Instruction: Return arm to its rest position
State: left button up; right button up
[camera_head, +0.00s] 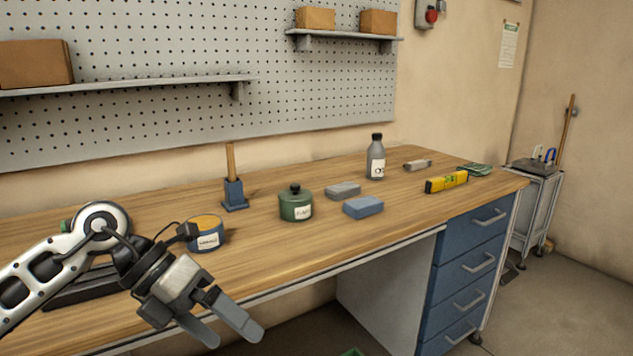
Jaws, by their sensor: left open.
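My left arm comes in from the left, and its gripper (228,328) hangs in front of the bench's front edge at lower left. Its two fingers are apart with nothing between them. The gripper points down and to the right, clear of the objects on the wooden workbench (300,244). My right arm and gripper do not show. A blue holder (234,196) with an upright wooden peg stands on the bench toward the back. A blue tin with an orange top (205,236) stands just behind my left wrist.
A green lidded pot (296,205), grey block (343,191), blue block (363,207), grey bottle (376,160) and yellow level (446,182) stand on the bench. Blue drawers (470,265) are under its right end. The space before the bench's middle is open.

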pick_arm(q)
jog(key=s+d+r+n+t+h, duration=0.2)
jog(key=d+n+h, duration=0.3)
jog(key=h, duration=0.1)
jog(key=s+d+r+n+t+h, duration=0.2)
jog(key=d+n+t+h, duration=0.15)
jog(key=d+h, duration=0.3)
jog(key=w+a+f+n+t+y, duration=0.1)
jog(key=a+f+n+t+y, duration=0.5)
jog(key=n, duration=0.5)
jog(key=w+a+f+n+t+y, duration=0.2)
jog(key=f+n+t+y, duration=0.4)
jog(key=n, duration=0.5)
jog(key=s+a+f+n+g+y, duration=0.2)
jog(key=s+f+n+g, duration=0.1)
jog(key=s+f, duration=0.3)
jog(key=s+a+f+n+g+y, duration=0.2)
jog(key=s+f+n, duration=0.4)
jog(key=f, duration=0.4)
jog(key=shift+a+g+y+p, duration=0.4)
jog(key=shift+g+y, duration=0.15)
jog(key=shift+y, duration=0.3)
